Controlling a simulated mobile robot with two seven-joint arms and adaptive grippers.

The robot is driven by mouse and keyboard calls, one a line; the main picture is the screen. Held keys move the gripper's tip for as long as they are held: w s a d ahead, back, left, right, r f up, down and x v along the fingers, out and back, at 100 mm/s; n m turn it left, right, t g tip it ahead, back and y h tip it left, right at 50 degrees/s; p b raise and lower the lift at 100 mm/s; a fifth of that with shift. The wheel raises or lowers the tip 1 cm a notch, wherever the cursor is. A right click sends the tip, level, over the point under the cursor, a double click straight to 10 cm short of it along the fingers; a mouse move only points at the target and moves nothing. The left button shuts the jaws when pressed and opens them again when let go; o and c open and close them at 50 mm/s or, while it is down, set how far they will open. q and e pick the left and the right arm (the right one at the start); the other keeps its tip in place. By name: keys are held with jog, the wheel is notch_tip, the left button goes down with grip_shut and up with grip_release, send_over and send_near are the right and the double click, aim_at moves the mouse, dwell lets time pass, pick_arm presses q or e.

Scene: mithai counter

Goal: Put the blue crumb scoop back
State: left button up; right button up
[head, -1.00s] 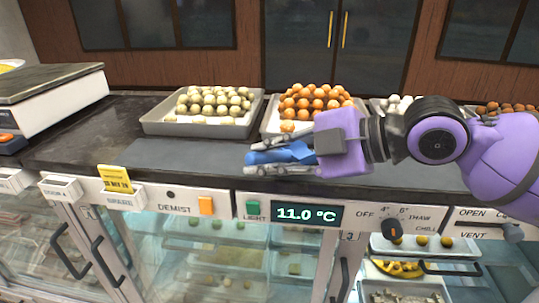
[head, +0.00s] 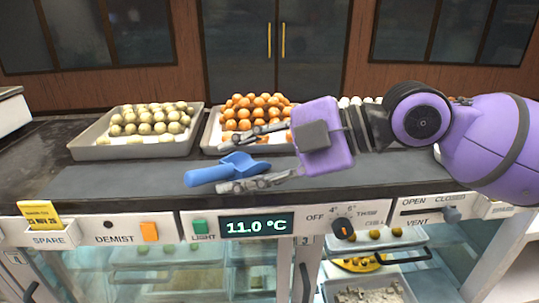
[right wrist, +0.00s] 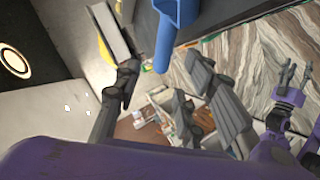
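The blue crumb scoop (head: 228,171) lies on the grey strip (head: 110,182) along the counter front, its handle to the left in the head view. My right gripper (head: 240,162) reaches in from the right. Its fingers are spread on either side of the scoop, with gaps between them and it. In the right wrist view the scoop (right wrist: 173,25) shows between and beyond the open fingers (right wrist: 165,75). My left gripper (right wrist: 296,78) shows at the right of that view, fingers apart and empty; it is outside the head view.
Behind the scoop stand a tray of pale sweets (head: 85,152) and a tray of orange sweets (head: 211,140). More sweets are partly hidden behind my right arm. Below the counter edge are a control panel with a temperature display (head: 256,226) and a glass case. The strip left of the scoop is clear.

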jog(key=v, duration=0.6)
jog(key=shift+d, duration=0.1)
